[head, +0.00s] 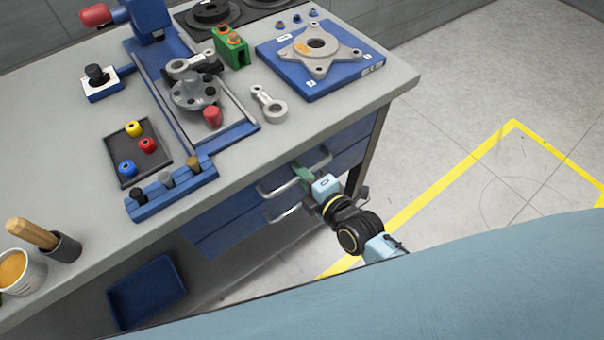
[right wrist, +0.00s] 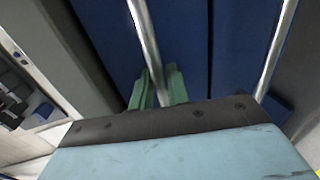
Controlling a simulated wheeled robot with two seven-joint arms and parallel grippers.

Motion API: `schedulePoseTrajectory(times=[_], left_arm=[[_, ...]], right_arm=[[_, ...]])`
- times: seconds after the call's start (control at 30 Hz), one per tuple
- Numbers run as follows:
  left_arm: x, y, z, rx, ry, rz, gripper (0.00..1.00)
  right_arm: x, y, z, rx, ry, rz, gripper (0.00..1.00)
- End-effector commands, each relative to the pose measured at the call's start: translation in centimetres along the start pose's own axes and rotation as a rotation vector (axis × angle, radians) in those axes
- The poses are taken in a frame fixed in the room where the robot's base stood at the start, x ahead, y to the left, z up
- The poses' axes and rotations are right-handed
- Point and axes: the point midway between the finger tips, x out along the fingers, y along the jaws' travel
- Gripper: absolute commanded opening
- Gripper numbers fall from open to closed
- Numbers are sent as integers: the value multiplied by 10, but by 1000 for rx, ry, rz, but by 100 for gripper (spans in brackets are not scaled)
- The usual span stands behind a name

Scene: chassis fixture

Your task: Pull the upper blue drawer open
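The upper blue drawer (head: 345,138) is under the right part of the bench, and its front looks flush with the drawer below. Its metal bar handle (head: 322,160) stands out from the front. My right gripper (head: 302,173) is at this handle, with green fingers. In the right wrist view the handle bar (right wrist: 145,38) runs between the fingers (right wrist: 158,88), which sit close on both sides of it and look shut on it. The drawer's blue front (right wrist: 188,35) is behind. My left gripper is not in view.
The lower drawer's handle (head: 283,212) is just below; it also shows in the right wrist view (right wrist: 277,45). The bench top (head: 330,105) overhangs, holding a blue fixture plate (head: 345,78) and parts. A blue bin (head: 147,292) is low at left. Floor to the right is clear.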

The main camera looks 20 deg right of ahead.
Motion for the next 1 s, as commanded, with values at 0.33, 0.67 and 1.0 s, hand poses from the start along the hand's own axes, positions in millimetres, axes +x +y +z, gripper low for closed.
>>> schedulePoseTrajectory(times=[0.33,0.67,1.0], left_arm=[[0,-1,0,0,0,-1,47],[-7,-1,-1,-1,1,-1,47],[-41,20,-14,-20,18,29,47]], right_arm=[[0,0,0,0,0,0,0],[-12,-2,0,-2,1,-4,0],[-77,-13,0,-2,5,-9,0]])
